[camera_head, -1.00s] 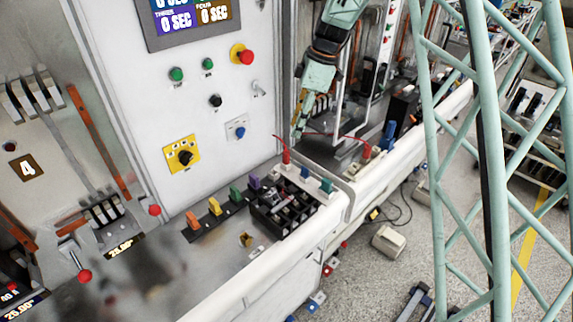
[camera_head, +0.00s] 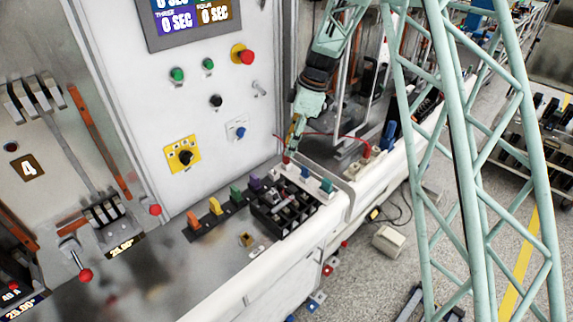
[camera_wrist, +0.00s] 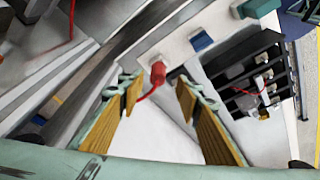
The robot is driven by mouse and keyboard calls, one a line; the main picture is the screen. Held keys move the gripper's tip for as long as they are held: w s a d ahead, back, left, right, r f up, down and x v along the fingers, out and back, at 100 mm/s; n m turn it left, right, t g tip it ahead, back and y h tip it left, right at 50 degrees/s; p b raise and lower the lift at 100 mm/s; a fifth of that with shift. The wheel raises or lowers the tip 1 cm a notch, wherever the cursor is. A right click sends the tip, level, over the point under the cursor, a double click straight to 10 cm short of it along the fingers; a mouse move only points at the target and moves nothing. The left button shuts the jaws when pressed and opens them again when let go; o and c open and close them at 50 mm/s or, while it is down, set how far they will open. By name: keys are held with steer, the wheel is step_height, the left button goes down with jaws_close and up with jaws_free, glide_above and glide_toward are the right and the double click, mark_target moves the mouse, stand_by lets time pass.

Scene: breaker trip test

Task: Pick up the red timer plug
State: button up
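The red timer plug (camera_wrist: 158,72) stands upright in a white socket block, with a red cable trailing from it. In the wrist view it shows between and just beyond the fingertips of my gripper (camera_wrist: 157,92), which is open and empty. In the head view my gripper (camera_head: 291,148) is low over the bench's back corner, just above the red timer plug (camera_head: 287,159), and partly hides it. I cannot tell whether the fingertips reach beside the plug.
A black compartment rack (camera_head: 285,208) is in front. Orange, yellow, green and purple plugs line the black strip (camera_head: 222,219). The panel wall (camera_head: 200,100) rises behind.

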steer(key=shift+f, duration=0.15)
steer(key=shift+p+x, duration=0.3)
steer(key=shift+x, duration=2.15)
steer(key=shift+w, duration=0.2)
steer(key=shift+c, duration=0.3)
steer(key=c, duration=0.9)
steer(key=shift+r+b, duration=0.3)
steer(key=shift+r, duration=4.7)
steer(key=shift+a, duration=0.1)
